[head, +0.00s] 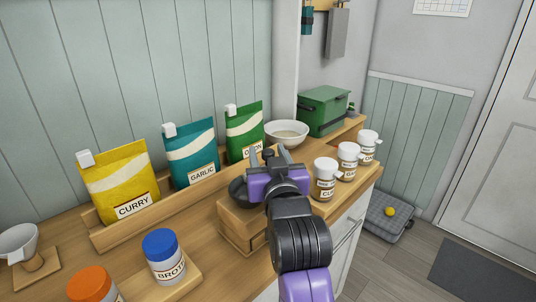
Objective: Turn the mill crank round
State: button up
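The mill (237,232) is a wooden block on a wider base with a dark rounded top (237,191), on the counter. My purple and black arm covers its right side. My gripper (269,155) is over the far side of the mill, pointing away from me. Its two grey fingers stand apart, so it looks open. A small dark knob (268,154), likely the crank's handle, shows between the fingertips. I cannot tell whether the fingers touch it. The rest of the crank is hidden behind my gripper.
Yellow curry (125,187), teal garlic (190,155) and green (245,131) bags stand in a wooden rack behind. A white bowl (286,130) is beyond my gripper. Spice jars (324,182) stand close at right. A blue-lidded jar (165,259) is at front left.

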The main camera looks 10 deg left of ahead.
grip_shut()
dwell(1.3)
